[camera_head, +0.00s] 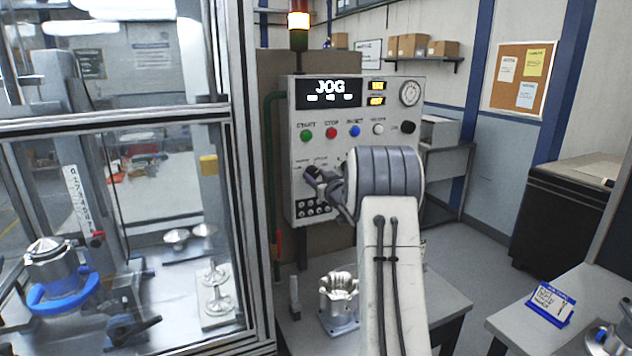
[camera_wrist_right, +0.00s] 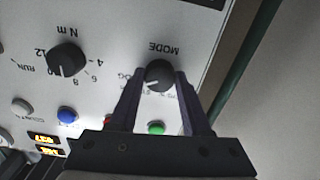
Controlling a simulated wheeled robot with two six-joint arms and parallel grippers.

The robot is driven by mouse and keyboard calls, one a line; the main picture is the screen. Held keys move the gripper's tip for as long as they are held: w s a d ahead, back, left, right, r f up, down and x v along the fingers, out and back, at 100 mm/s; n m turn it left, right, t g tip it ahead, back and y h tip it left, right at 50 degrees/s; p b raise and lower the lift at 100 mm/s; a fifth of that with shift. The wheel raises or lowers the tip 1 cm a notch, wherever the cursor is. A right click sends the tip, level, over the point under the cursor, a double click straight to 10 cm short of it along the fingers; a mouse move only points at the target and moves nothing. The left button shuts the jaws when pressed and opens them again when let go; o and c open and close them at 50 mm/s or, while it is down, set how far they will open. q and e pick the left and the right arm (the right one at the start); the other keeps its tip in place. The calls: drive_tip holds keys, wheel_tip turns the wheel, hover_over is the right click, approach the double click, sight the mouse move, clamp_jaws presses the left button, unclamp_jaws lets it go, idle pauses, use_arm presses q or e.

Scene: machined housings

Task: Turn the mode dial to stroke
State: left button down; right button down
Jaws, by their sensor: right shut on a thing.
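The mode dial (camera_wrist_right: 159,73) is a round black knob under the word MODE, which appears upside down in the right wrist view. My right gripper (camera_wrist_right: 164,80) is shut on it, one dark finger on each side. A pale mark on the knob points to the lower left in that view; the labels around it are partly hidden by the fingers. In the head view my right gripper (camera_head: 316,178) is at the left side of the control panel (camera_head: 350,122) and covers the dial. The panel's display (camera_head: 329,92) reads JOG. My left gripper is not in view.
A second black dial marked N m (camera_wrist_right: 66,58) is beside the mode dial. Green (camera_head: 306,135), red (camera_head: 331,132) and blue (camera_head: 355,130) buttons sit above my gripper. A framed glass enclosure (camera_head: 238,160) stands left of the panel. A metal housing (camera_head: 339,300) stands below.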

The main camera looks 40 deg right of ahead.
drive_tip(key=n+b, duration=0.2)
drive_tip(key=b, duration=0.1)
drive_tip(key=n+b, duration=0.2)
drive_tip(key=shift+f+n+b, duration=0.2)
drive_tip(key=shift+n+b, duration=0.2)
drive_tip(key=shift+r+n+b, duration=0.2)
drive_tip(key=shift+n+b, duration=0.95)
drive_tip(key=shift+n, duration=0.25)
drive_tip(key=shift+c, duration=1.8)
unclamp_jaws()
drive_tip(key=b+v, duration=0.3)
drive_tip(key=v, duration=0.7)
drive_tip(key=shift+s, duration=0.2)
